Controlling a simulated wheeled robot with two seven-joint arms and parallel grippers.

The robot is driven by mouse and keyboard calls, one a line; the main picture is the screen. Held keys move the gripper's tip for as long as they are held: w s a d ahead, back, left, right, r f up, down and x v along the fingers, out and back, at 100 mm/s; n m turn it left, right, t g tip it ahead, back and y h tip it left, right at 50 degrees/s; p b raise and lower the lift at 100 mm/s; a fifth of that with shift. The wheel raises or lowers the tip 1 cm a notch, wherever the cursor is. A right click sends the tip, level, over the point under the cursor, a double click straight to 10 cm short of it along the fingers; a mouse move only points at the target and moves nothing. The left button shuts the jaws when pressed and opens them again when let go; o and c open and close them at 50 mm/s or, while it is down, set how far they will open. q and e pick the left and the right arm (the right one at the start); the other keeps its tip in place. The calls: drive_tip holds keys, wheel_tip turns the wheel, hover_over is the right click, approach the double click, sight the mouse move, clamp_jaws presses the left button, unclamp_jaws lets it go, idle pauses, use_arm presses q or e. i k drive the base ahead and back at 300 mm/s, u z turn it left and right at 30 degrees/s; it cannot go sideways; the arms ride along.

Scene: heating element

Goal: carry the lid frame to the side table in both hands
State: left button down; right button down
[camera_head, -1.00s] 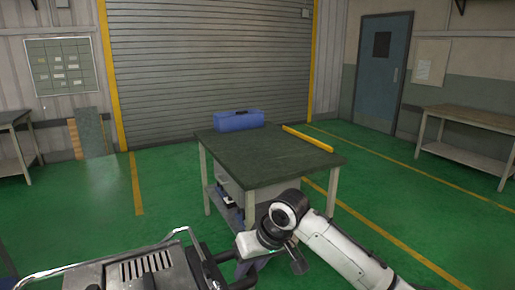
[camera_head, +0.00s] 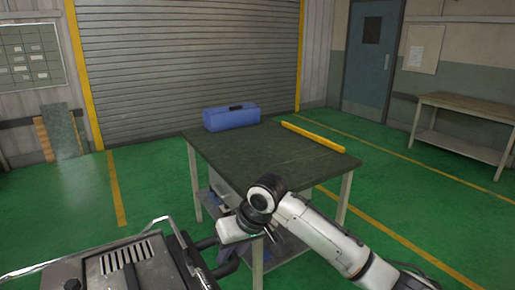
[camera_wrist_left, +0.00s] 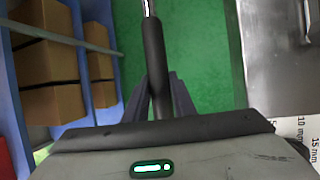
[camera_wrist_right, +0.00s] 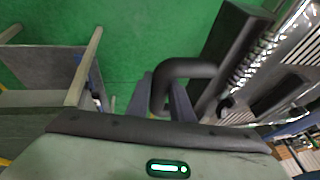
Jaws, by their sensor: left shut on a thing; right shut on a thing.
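The lid frame (camera_head: 135,266), a grey vented body with a metal rail and black handles, fills the lower left of the head view. My right gripper (camera_wrist_right: 165,98) is shut on its black curved handle (camera_wrist_right: 187,68). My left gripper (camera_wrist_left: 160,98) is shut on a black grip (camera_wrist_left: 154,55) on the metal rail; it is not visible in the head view. A table with a dark green top (camera_head: 255,158), apparently the side table, stands ahead, beyond the frame and the right arm. The frame is held apart from its top.
A blue toolbox (camera_head: 232,117) stands at the table's back left and a yellow bar (camera_head: 313,137) lies along its right side. The near middle of the top is bare. A shelf with cardboard boxes (camera_wrist_left: 50,65) is close by my left gripper. Another workbench (camera_head: 465,125) stands at the right wall.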

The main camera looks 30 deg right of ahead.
sight(274, 156)
drive_tip(key=i, duration=0.85)
drive_tip(key=z, duration=2.35)
drive_tip(key=i, duration=2.25)
drive_tip(key=u, duration=0.7)
